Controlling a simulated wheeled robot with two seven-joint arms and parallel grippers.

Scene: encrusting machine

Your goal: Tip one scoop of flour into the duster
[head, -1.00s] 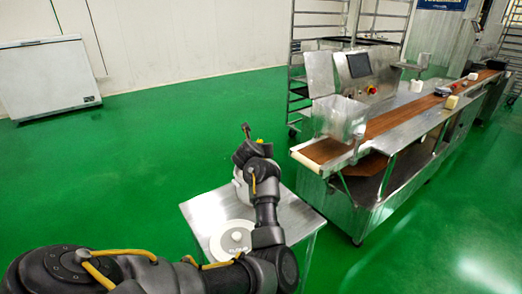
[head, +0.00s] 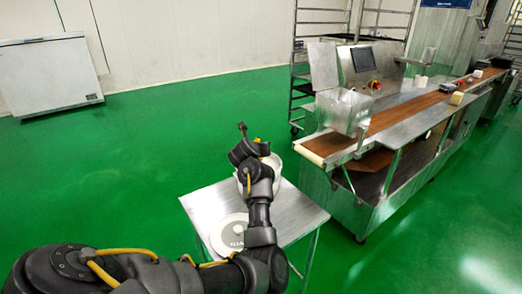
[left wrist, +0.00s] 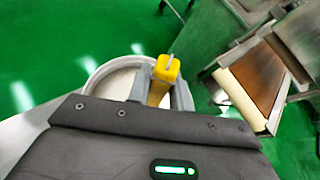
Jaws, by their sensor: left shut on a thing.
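My left gripper (left wrist: 160,88) is shut on a yellow handle (left wrist: 166,68), which I take to be the scoop's. In the head view a bit of yellow (head: 257,140) shows at the gripper, which hangs over the table. The scoop's bowl and any flour in it are hidden. A white round tub (head: 279,169) stands behind my left wrist, partly covered by it. Its pale rim (left wrist: 94,80) shows just beyond the fingers in the left wrist view, with whitish contents or floor inside. I cannot make out the duster. My right gripper is in neither view.
A steel table (head: 295,213) stands below my left arm. A white lettered disc (head: 229,236), perhaps a lid, lies on it, partly covered by my arm. The encrusting machine's brown belt (head: 390,118) runs to the right. Green floor (head: 130,160) is clear to the left.

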